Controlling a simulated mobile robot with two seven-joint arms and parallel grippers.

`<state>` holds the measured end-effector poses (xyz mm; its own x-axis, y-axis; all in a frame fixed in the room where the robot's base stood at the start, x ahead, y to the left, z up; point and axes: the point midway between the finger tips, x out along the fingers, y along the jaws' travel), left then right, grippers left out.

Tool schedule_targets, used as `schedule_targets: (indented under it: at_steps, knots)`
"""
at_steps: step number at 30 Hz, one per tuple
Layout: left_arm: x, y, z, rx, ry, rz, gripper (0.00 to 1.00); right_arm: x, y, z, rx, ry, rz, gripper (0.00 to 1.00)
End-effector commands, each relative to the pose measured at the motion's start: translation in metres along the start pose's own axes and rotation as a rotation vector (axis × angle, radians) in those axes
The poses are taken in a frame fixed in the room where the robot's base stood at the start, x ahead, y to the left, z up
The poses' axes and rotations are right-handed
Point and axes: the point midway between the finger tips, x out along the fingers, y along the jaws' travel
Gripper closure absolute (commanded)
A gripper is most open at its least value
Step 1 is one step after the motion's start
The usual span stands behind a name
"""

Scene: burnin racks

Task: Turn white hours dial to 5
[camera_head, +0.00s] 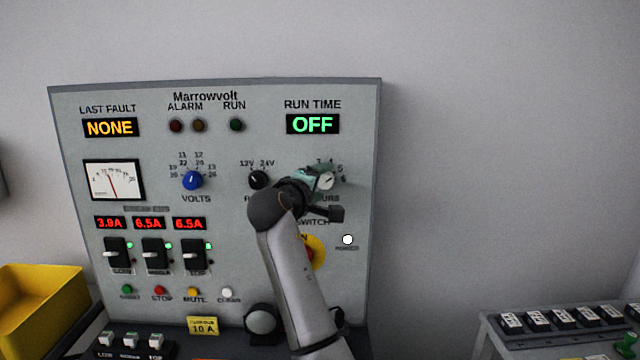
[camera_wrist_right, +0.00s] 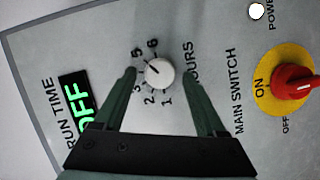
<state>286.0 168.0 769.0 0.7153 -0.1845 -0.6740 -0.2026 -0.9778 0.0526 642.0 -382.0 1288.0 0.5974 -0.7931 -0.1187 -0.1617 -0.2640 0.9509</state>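The white hours dial (camera_wrist_right: 158,73) is a round knob on the panel, with numbers 1 to 6 around it. Its short dark mark points to the upper left in the right wrist view, roughly toward the 5. The dial also shows in the head view (camera_head: 326,181), partly behind my right gripper (camera_head: 314,178). In the right wrist view my right gripper (camera_wrist_right: 159,74) is open, one green finger on each side of the dial, with a visible gap on both sides. The left finger covers the scale near the 4. The RUN TIME display (camera_head: 312,124) reads OFF. My left gripper is not in view.
The red main switch on its yellow plate (camera_wrist_right: 283,88) sits beside the dial, partly behind my right arm in the head view. A black voltage knob (camera_head: 259,180) and blue volts knob (camera_head: 192,180) are to the left. A yellow bin (camera_head: 40,300) stands at lower left.

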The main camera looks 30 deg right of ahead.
Motion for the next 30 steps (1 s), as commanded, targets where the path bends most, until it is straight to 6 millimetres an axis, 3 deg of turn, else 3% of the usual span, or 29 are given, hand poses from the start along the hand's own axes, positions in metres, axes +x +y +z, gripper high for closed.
schedule_targets:
  at_steps: [11,24,30]
  knots:
    - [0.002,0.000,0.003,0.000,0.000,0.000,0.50,-0.009,-0.002,0.000,0.001,0.002,0.000,0.25]
    - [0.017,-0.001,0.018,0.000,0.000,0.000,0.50,-0.097,-0.002,0.000,0.002,0.004,-0.001,0.25]
    - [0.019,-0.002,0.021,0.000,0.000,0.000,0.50,-0.121,-0.001,0.000,0.001,0.001,0.000,0.25]
